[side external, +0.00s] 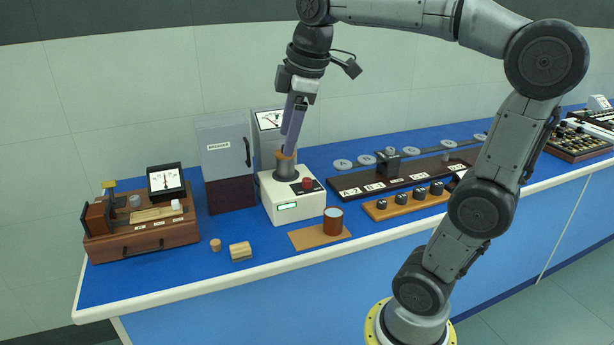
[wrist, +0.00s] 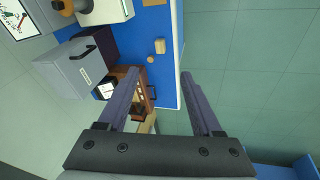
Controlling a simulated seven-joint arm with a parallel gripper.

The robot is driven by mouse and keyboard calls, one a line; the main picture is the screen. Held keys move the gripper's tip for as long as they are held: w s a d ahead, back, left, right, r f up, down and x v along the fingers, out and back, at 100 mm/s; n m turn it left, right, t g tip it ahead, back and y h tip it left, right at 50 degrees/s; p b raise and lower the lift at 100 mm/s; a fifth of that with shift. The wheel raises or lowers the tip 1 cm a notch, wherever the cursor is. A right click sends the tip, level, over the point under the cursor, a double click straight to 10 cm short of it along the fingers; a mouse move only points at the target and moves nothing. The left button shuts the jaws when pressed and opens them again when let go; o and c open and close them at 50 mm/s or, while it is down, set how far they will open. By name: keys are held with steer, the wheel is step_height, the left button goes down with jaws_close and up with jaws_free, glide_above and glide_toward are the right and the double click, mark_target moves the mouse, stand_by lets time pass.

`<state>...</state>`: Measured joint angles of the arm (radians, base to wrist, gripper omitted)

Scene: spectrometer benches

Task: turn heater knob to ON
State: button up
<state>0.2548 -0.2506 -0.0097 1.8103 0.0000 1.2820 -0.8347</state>
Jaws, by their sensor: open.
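A white box unit (side external: 291,205) stands on the blue bench, with a green display on its front. A red knob (side external: 308,183) sits on a dark panel on its top and looks like the heater knob; I cannot read its setting. A grey cylinder (side external: 285,168) with an orange-brown top rises behind the knob. My gripper (side external: 289,146) is open and empty, its fingers overlapping the cylinder's top in the side view. In the wrist view my gripper (wrist: 160,73) has its fingers apart, and the white unit (wrist: 104,10) shows only partly at the top. The knob is not visible there.
A grey cabinet (side external: 224,147) stands left of the unit, and a dial meter (side external: 269,121) behind it. A brown cup (side external: 333,221) stands on a tan board in front. A wooden instrument box (side external: 141,233) is at far left. A dark rail (side external: 405,175) lies to the right.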

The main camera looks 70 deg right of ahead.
steer(key=w+d+g, duration=0.1)
steer(key=w+d, duration=0.4)
steer(key=d, duration=0.2)
steer(key=m+g+y, duration=0.1)
steer(key=m+g, duration=0.1)
steer(key=m, duration=0.1)
glide_above(307, 179)
step_height(307, 179, down, 10)
step_height(307, 179, down, 14)
steer(key=shift+a+r, duration=0.1)
steer(key=shift+r, duration=0.15)
steer(key=shift+c, duration=0.2)
jaws_close()
